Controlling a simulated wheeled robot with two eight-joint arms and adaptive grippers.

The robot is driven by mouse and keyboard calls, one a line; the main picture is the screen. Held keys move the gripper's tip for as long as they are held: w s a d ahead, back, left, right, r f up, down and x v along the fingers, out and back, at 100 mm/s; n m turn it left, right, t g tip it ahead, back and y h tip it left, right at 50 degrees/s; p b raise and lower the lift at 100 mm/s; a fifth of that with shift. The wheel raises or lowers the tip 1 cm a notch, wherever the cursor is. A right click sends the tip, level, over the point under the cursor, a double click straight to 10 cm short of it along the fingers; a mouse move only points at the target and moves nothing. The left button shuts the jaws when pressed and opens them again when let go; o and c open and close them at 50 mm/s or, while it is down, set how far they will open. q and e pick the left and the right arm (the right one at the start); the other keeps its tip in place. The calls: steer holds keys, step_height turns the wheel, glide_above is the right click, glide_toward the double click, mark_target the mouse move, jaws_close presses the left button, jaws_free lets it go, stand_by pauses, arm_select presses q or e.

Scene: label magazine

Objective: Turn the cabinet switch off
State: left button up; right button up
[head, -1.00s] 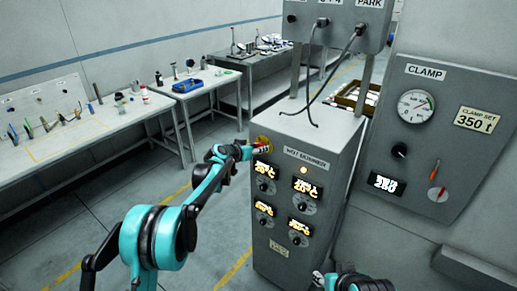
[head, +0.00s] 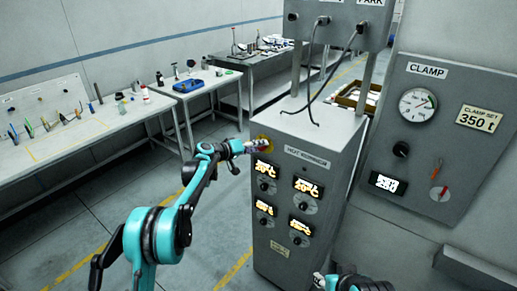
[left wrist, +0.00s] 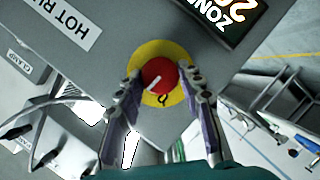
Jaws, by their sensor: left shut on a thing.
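The cabinet switch is a red round knob (left wrist: 160,75) with a white line, on a yellow disc (left wrist: 149,50), in the left wrist view. The line slants from lower left to upper right. In the head view the yellow disc (head: 263,139) is at the upper left of the grey hot runner cabinet's (head: 283,190) front, mostly behind my gripper. My left gripper (left wrist: 162,82) has a finger on each side of the knob and is shut on it; it also shows in the head view (head: 257,146). My right gripper (head: 328,281) is only partly visible at the bottom edge.
The cabinet front has several lit displays (head: 306,186) and dials. Cables (head: 335,70) hang from a box above it. A clamp panel (head: 440,135) stands at right. Workbenches (head: 75,140) with tools line the left wall. The floor left of the cabinet is clear.

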arm_select(q)
steer(key=shift+w+a+f+n+h+b, duration=0.1)
steer(key=shift+n+h+b, duration=0.5)
steer(key=shift+n, duration=0.7)
steer(key=shift+s+a+f+n+h+b, duration=0.15)
steer(key=shift+n+h+b, duration=0.4)
steer(key=shift+n, duration=0.75)
steer(key=shift+w+d+f+n+h+b, duration=0.15)
steer(key=shift+n+h+b, duration=0.45)
steer(key=shift+n, duration=0.7)
steer(key=shift+r, duration=0.1)
steer(key=o, duration=1.2)
steer(key=shift+a, duration=0.1)
steer(key=shift+c, duration=0.2)
steer(key=v, duration=1.2)
steer(key=shift+f, duration=0.2)
